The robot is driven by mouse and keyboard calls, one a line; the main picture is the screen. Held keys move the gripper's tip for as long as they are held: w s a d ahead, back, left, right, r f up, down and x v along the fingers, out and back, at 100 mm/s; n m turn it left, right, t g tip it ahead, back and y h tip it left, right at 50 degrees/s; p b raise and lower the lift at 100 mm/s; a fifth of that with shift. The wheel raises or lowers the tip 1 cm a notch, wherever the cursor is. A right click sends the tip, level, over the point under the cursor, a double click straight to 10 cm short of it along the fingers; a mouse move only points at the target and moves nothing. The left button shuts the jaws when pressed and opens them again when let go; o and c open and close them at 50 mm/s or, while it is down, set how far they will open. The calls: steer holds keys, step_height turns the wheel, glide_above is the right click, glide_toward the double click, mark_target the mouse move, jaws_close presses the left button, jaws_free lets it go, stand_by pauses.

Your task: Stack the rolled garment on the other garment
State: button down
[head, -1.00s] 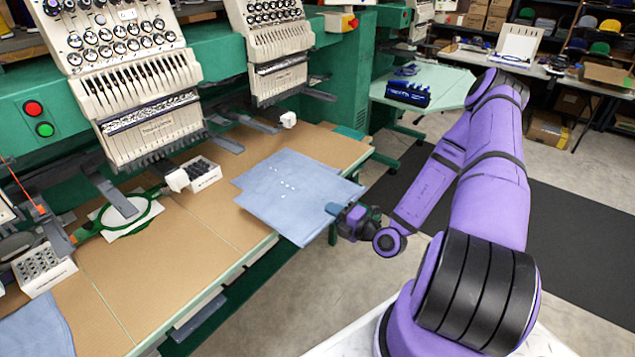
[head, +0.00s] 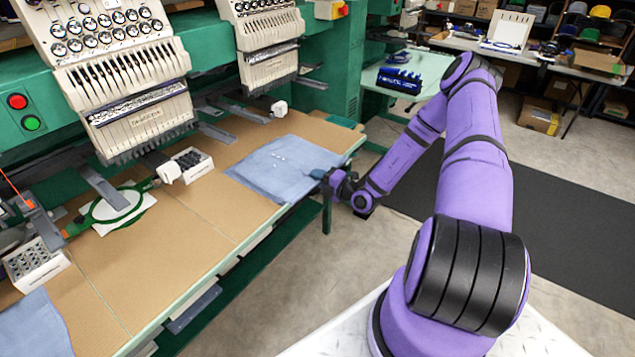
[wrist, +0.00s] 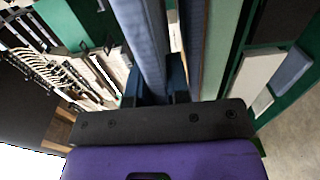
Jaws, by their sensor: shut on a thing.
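A flat-looking light blue garment (head: 275,163) lies over the tan worktop near its front edge in the head view. My gripper (head: 322,175) is at its right corner, shut on it. In the wrist view a blue fabric strip (wrist: 143,40) runs up from between the dark fingers (wrist: 155,88). A second blue strip (wrist: 193,38) shows just right of it; I cannot tell whether it is another garment. Another blue garment (head: 35,328) lies at the lower left of the worktop, cut by the frame. No clear roll shows, and whatever is under the held garment is hidden.
The tan worktop (head: 185,225) runs under embroidery machine heads (head: 125,85). A green hoop (head: 115,207) and a box of small dark parts (head: 190,163) stand left of the held garment. The worktop between the two garments is mostly clear.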

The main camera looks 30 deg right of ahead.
steer(key=shift+f, duration=0.9)
steer(key=c, duration=1.1)
jaws_free()
steer(key=shift+f, duration=0.1)
